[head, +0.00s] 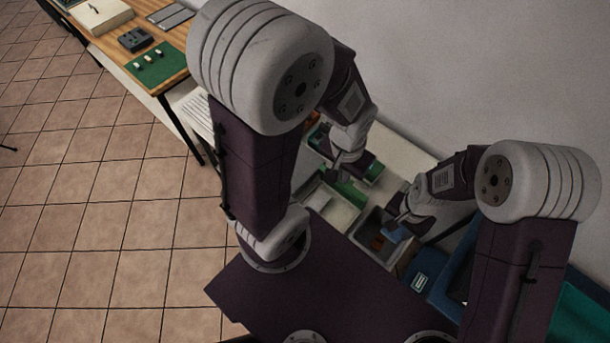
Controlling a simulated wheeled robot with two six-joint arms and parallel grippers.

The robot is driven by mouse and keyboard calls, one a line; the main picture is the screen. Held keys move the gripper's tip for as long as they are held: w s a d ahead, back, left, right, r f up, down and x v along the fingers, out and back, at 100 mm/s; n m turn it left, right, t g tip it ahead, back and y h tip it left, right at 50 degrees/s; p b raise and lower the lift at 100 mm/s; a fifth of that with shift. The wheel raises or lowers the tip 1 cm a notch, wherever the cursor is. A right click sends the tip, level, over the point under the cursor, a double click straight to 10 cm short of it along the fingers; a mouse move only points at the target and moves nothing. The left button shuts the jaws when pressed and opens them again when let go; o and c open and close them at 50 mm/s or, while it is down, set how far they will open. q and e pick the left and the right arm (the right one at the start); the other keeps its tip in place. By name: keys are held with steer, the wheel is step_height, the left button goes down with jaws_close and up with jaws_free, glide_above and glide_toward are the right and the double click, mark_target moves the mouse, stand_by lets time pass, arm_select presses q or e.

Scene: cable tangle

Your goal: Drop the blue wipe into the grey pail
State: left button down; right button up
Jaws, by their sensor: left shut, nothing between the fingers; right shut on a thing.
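The blue wipe (396,233) hangs from my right gripper (402,219), which is shut on it. The wipe is over the right part of a grey open container (361,232), which appears to be the grey pail. I cannot tell whether the wipe touches its rim. A brown-orange thing (377,243) shows inside the container. My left gripper (342,175) is shut and empty, up and to the left of the container, above green items. Its fingertips are small and dark in the view.
Blue containers (432,279) are at the right, partly behind my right arm. A wooden table (113,45) with a green mat (157,65) stands at the upper left.

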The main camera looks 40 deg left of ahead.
step_height(320, 180, down, 4)
steer(key=b, duration=0.3)
steer(key=shift+d+f, duration=0.1)
steer(key=shift+f, duration=0.15)
steer(key=o, duration=1.4)
step_height(320, 180, up, 9)
steer(key=shift+r+b, duration=0.1)
steer(key=shift+b, duration=0.65)
